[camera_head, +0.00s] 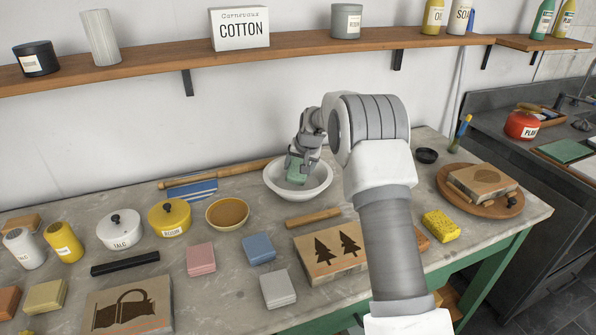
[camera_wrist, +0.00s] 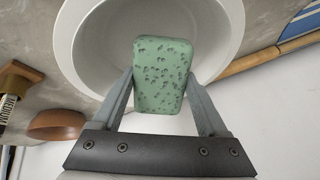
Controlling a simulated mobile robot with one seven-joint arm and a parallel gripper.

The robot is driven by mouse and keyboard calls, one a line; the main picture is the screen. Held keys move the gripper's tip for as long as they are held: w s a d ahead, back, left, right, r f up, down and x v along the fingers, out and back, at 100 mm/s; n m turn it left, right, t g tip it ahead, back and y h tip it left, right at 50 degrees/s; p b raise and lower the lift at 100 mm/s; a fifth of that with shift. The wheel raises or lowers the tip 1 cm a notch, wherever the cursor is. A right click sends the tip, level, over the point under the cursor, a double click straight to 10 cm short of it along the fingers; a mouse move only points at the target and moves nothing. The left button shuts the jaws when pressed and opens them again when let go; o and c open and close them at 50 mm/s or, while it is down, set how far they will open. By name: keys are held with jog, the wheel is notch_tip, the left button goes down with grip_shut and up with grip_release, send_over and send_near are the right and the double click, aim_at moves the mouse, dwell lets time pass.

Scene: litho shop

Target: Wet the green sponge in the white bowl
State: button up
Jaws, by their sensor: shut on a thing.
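The green sponge (camera_head: 297,173) is held between the fingers of my gripper (camera_head: 298,162). The white bowl (camera_head: 322,190) stands on the table towards the back, below my gripper. In the wrist view the sponge (camera_wrist: 162,75) sits between both fingertips of my gripper (camera_wrist: 160,85), with the white bowl (camera_wrist: 85,60) behind it. The sponge is over the bowl's opening; I cannot tell whether it touches the inside. Water in the bowl cannot be made out.
A yellow sponge (camera_head: 440,226) lies at the table's right. A wooden block with trees (camera_head: 330,250) lies in front of the bowl. A tan bowl (camera_head: 228,214) and yellow rosin pot (camera_head: 170,217) stand to its left. A shelf (camera_head: 290,56) runs along the wall above.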

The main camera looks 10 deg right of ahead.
jog(key=shift+r+p, duration=1.9)
jog(key=shift+r, duration=1.65)
notch_tip(320, 180, up, 4)
jog(key=shift+p, duration=1.25)
